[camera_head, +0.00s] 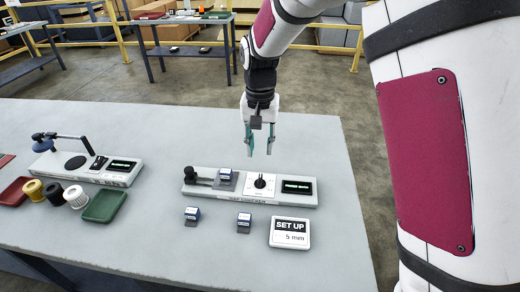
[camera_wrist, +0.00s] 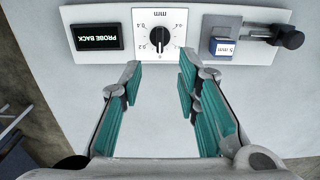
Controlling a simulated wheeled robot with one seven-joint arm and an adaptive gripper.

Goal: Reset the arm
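My gripper (camera_head: 260,141) hangs over the table, above and behind the gap checker. In the wrist view my gripper (camera_wrist: 156,112) is open, with its teal fingers apart and nothing between them. The gap checker (camera_head: 210,197) is a pale base with a black sliding knob at the left, a blue-and-white block on it, a black dial (camera_wrist: 160,36) marked in mm, and a dark display. In the wrist view the display (camera_wrist: 97,36) reads "PROBE BACK". The block (camera_wrist: 224,46) on the checker is labelled 5 mm.
Another device (camera_head: 85,168), spools and trays (camera_head: 104,206) are at the left.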

